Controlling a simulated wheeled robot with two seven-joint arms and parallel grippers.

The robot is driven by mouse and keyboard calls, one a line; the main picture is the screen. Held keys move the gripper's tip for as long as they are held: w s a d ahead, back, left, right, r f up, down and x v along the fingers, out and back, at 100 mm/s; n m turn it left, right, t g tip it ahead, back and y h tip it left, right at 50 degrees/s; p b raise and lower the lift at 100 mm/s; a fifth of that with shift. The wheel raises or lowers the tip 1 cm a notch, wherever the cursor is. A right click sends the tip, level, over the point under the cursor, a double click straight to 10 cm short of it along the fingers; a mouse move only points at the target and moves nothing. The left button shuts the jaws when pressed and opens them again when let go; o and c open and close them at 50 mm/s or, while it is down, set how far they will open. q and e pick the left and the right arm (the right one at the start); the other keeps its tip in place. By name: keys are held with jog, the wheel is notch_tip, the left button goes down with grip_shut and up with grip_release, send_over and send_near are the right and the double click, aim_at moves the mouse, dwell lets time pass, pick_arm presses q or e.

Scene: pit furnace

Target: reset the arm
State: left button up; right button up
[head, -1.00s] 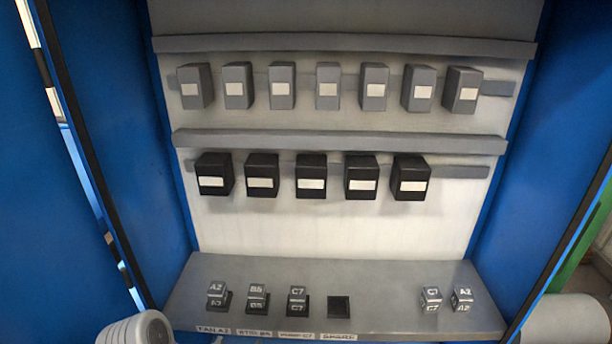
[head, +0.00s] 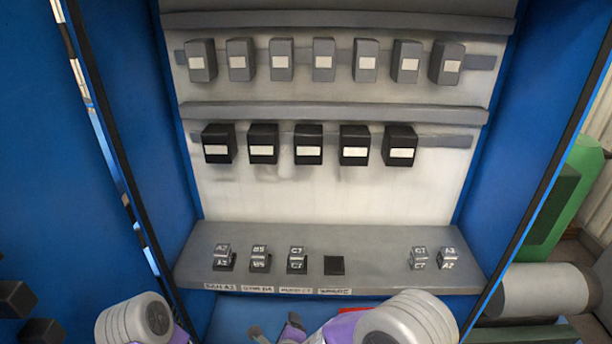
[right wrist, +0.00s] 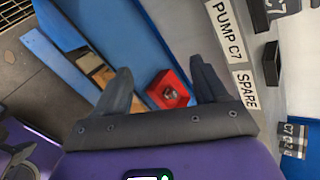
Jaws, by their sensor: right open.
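My right gripper (head: 276,330) shows at the bottom of the head view, below the front edge of the grey shelf (head: 385,262). In the right wrist view its two dark fingers (right wrist: 163,88) are spread wide with nothing held between them. A red box (right wrist: 157,96) with a round knob shows beyond the fingers, apart from them. My left arm (head: 140,320) shows at the bottom left of the head view. Its gripper cannot be made out.
Blocks marked A2 (head: 222,257), B5 (head: 260,258) and C7 (head: 297,260) stand in labelled sockets. The spare socket (head: 334,265) is empty. Two more blocks, C7 (head: 418,258) and A2 (head: 447,258), stand at the right. Blue cabinet walls (head: 550,130) flank the shelf.

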jog(key=s+d+f+n+g, duration=0.2)
jog(key=d+f+n+g, duration=0.1)
jog(key=d+f+n, duration=0.5)
jog(key=s+d+f+n+g+y, duration=0.1)
jog(key=s+d+f+n+g, duration=0.2)
jog(key=s+f+n, duration=0.3)
jog(key=s+d+f+n+g+y, duration=0.2)
jog(key=s+d+f+n+g, duration=0.1)
jog(key=s+f, duration=0.4)
jog(key=s+n+g, duration=0.1)
jog(key=s+n, duration=0.1)
jog(key=s, duration=0.1)
jog(key=shift+s+d+n, duration=0.2)
jog(key=shift+s+n, duration=0.15)
jog(key=shift+n, duration=0.05)
jog(key=shift+r, duration=0.1)
